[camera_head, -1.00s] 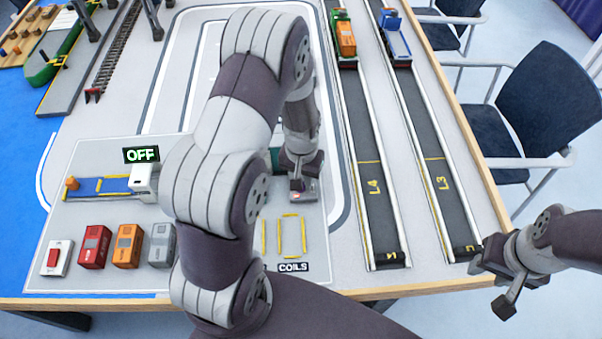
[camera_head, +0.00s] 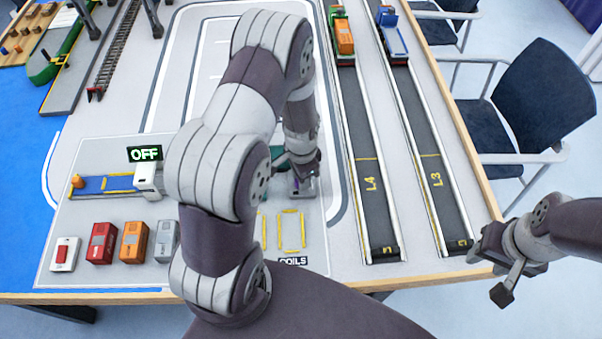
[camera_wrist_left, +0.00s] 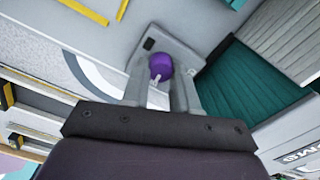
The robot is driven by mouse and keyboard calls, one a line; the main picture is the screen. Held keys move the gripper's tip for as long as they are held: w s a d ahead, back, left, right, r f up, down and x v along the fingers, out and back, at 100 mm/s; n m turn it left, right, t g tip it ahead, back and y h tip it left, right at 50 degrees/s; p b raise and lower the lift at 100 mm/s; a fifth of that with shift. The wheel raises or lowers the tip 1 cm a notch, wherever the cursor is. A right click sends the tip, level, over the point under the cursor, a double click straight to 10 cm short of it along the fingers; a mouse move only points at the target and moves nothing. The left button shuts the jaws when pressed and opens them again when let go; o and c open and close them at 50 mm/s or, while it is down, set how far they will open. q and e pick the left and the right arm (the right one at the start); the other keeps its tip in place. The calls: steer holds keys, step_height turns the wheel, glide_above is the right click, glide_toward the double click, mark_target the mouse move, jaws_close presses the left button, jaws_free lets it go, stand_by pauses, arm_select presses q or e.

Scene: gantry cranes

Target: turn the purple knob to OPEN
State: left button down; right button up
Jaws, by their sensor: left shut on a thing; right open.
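The purple knob (camera_wrist_left: 160,66) shows in the left wrist view, on a grey plate, with a light pointer mark on it. My left gripper (camera_wrist_left: 158,88) has one finger on each side of the knob and is shut on it. In the head view my left gripper (camera_head: 301,186) is low over the right part of the grey panel, and the arm hides much of that area. The OPEN marking cannot be made out. My right gripper (camera_head: 490,272) is open and empty beyond the table's right front corner.
A lit OFF sign (camera_head: 145,153) stands above a white block on a blue track. Red (camera_head: 101,243) and orange (camera_head: 134,242) blocks stand near the front edge. A teal ribbed block (camera_wrist_left: 240,85) is close beside the knob. Lanes L4 (camera_head: 371,190) and L3 (camera_head: 436,185) run at the right.

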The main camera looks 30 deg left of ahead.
arm_select(q)
steer(key=shift+w+m, duration=0.1)
steer(key=shift+m, duration=0.3)
stand_by(0.3)
steer(key=c, duration=0.9)
jaws_free()
steer(key=shift+o, duration=0.2)
step_height(320, 180, up, 13)
steer(key=shift+f, duration=0.15)
